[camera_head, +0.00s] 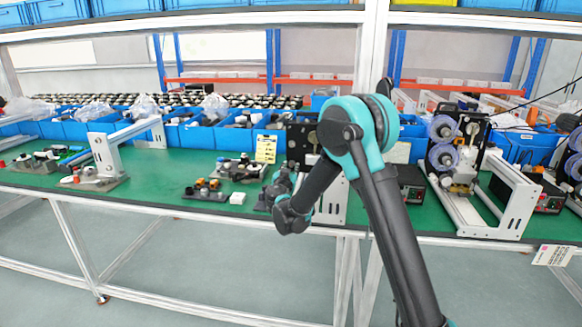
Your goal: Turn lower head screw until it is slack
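My arm reaches over the bench, and its end with my gripper (282,183) is at the front of a dark coder unit (302,138), partly hidden by my own arm links. The gripper's fingers are too small and too covered to tell whether they are open or shut. The lower head screw cannot be made out in this view. The unit's white frame (331,207) shows behind my forearm. I cannot tell whether the gripper touches the unit.
A second coder with purple reels (441,158) stands to the right. Blue bins (203,135) line the back.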

